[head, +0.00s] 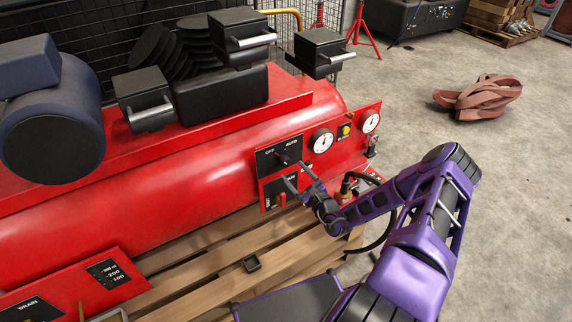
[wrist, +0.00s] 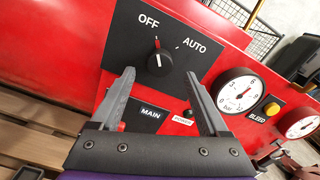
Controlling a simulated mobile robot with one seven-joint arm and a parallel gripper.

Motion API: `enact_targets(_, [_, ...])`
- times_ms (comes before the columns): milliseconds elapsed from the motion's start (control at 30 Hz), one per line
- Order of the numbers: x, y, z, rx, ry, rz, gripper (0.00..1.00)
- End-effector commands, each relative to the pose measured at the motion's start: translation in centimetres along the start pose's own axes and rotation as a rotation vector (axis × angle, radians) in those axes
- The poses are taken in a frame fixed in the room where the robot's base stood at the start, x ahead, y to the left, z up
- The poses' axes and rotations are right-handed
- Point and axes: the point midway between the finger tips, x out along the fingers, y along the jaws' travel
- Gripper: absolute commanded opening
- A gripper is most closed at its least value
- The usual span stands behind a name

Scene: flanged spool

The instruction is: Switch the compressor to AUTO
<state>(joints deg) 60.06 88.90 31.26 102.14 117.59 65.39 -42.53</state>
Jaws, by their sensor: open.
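The compressor (head: 190,165) is a big red tank on a wooden pallet. Its black OFF/AUTO plate (head: 268,160) carries a small black rotary knob (head: 283,159). In the wrist view the knob (wrist: 159,62) shows a pale pointer line that appears to point up toward OFF, with AUTO to its upper right. My gripper (head: 294,172) is in front of the panel, just below the knob in the head view. In the wrist view my gripper (wrist: 160,76) is open and empty, its fingertips to either side of and below the knob. Contact with the panel cannot be told.
Below the knob are a MAIN label (wrist: 150,113) and a red switch (head: 281,200), partly hidden by a finger. Gauges (wrist: 239,91) and a yellow BLEED button (wrist: 271,109) sit to the right.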

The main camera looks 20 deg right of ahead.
Motion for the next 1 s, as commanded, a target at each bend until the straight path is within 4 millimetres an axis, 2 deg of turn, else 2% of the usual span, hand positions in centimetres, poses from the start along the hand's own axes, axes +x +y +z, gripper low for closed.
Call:
enact_targets(100, [2.5, 0.1, -0.1, -0.002, -0.002, 0.001, 0.78])
enact_targets(300, [5.0, 0.1, -0.1, 0.0, 0.0, 0.001, 0.78])
enact_targets(467, [5.9, 0.1, 0.0, 0.001, 0.0, 0.001, 0.78])
enact_targets(700, [6.0, 0.0, 0.0, 0.001, 0.0, 0.001, 0.78])
enact_targets(767, [5.9, 0.0, 0.0, 0.001, 0.0, 0.001, 0.71])
enact_targets(1000, [5.9, 0.0, 0.0, 0.001, 0.0, 0.001, 0.28])
